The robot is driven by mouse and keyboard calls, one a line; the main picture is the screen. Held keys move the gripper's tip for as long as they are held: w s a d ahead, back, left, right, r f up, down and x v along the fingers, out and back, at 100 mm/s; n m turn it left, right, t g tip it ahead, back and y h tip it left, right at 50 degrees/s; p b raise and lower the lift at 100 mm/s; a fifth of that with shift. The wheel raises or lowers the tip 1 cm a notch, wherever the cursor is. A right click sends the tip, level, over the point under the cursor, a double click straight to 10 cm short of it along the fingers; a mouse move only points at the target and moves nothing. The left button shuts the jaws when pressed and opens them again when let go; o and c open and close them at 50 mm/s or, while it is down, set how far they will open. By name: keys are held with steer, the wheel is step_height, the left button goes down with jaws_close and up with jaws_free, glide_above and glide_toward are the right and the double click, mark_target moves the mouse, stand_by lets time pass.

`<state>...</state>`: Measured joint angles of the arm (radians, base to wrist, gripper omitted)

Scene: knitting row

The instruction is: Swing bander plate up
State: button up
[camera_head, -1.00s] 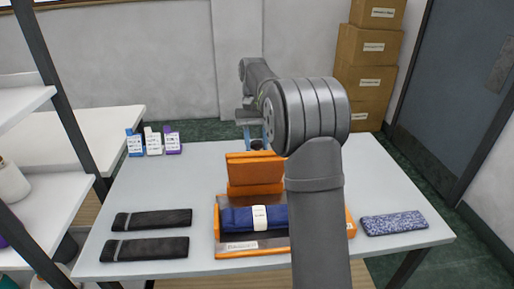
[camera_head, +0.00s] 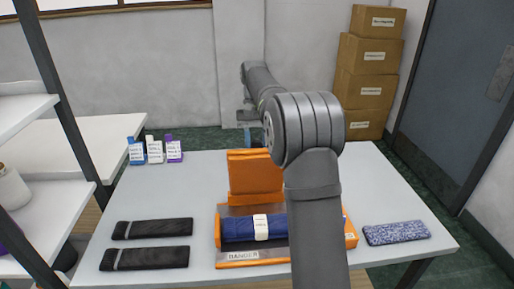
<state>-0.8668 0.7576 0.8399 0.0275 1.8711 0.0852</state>
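The bander (camera_head: 238,258) stands at the front middle of the table, with an orange frame, a grey bed and a "BANDER" label. Its orange plate (camera_head: 254,174) stands up at the back of the bed, looking close to upright. A rolled blue knit (camera_head: 238,229) with a white paper band (camera_head: 261,227) lies in the bed in front of the plate. My gripper (camera_head: 250,132) is behind and above the plate's top edge, partly hidden by plate and arm. I cannot tell whether it touches the plate or how its fingers stand.
Two dark folded knits (camera_head: 152,229) lie at the left and a speckled blue one (camera_head: 396,233) at the right. Several small labelled bottles (camera_head: 155,151) stand at the back left. My arm covers the bander's right part. The table's back right is clear.

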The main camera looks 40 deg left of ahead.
steer(key=shift+w+a, duration=0.35)
steer(key=shift+w+a+f, duration=0.1)
steer(key=shift+w+a, duration=1.1)
steer(key=shift+w+a+f+t+y, duration=0.3)
steer(key=shift+w+a, duration=0.25)
steer(key=shift+w, duration=0.05)
steer(key=shift+w+a+f+t+y, duration=0.3)
steer(key=shift+w+a, duration=0.25)
steer(key=shift+c, duration=0.2)
